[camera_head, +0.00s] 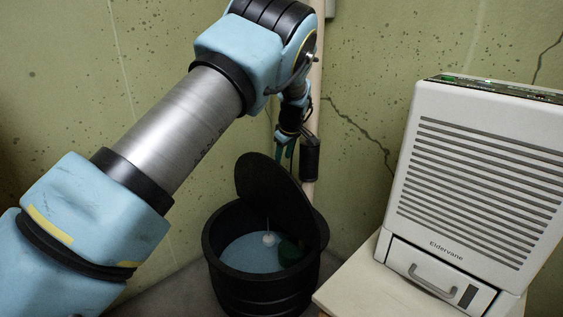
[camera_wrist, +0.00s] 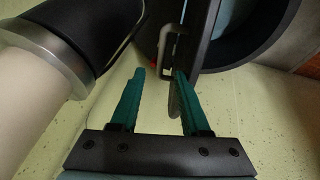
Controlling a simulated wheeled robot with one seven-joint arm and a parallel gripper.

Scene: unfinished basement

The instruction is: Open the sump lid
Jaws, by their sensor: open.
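The black round sump lid (camera_head: 272,188) stands raised and tilted over the sump basin (camera_head: 230,278), leaving the basin's mouth largely uncovered. My gripper (camera_head: 285,155) is behind and above the lid in the head view, its fingertips partly hidden by it. In the wrist view my gripper (camera_wrist: 159,75) has its two green fingers apart with nothing clearly held between them. The lid (camera_wrist: 203,35) shows there nearly edge-on, close to the right finger. Its handle (camera_wrist: 168,48) is just beyond the fingertips; contact cannot be told.
A pale vertical pipe (camera_head: 316,110) with a black fitting (camera_head: 310,158) stands beside my gripper. A white dehumidifier-like unit (camera_head: 470,180) on a pale stand (camera_head: 365,290) fills the right. A cracked green wall (camera_head: 365,65) is behind.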

